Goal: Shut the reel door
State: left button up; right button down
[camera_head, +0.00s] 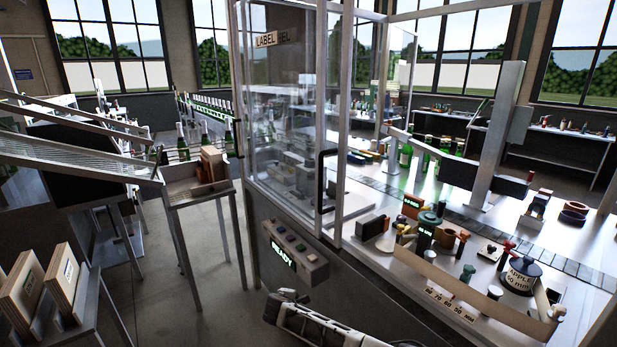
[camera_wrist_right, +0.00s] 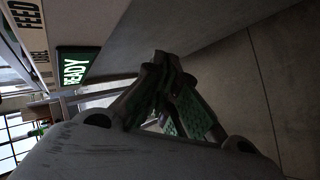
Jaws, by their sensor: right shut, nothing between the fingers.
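A clear-paned door (camera_head: 285,110) in a pale metal frame, with a black bar handle (camera_head: 320,182), stands at the front of the machine; I take it as the reel door. A LABEL plate shows at its top, with a second plate partly behind it. I cannot tell how far the door stands open. My right gripper (camera_head: 284,296) is low at the bottom middle, below the handle and apart from it. In the right wrist view its fingers (camera_wrist_right: 168,65) are shut together and empty. My left gripper is not in view.
A control box (camera_head: 295,248) with buttons and a green READY display sits below the door, just above my right gripper; the display also shows in the wrist view (camera_wrist_right: 75,70). A worktop with jars and tools lies right. Open floor (camera_head: 215,290) is left of the gripper.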

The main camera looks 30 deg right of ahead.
notch_tip(320, 180, up, 46)
jog(key=w+m+t+h+p, duration=0.1)
jog(key=m+t+h, duration=0.1)
jog(key=h, duration=0.6)
jog(key=shift+w+d+m+t, duration=0.3)
jog(key=shift+w+t, duration=0.05)
jog(key=shift+t, duration=0.05)
jog(key=shift+d, duration=0.1)
jog(key=shift+p+x, duration=1.45)
jog(key=shift+x, duration=3.55)
jog(key=s+p, duration=0.1)
jog(key=s, duration=0.1)
jog(key=s+d, duration=0.1)
jog(key=s, duration=0.1)
jog(key=shift+p, duration=0.35)
jog(key=shift+f, duration=0.1)
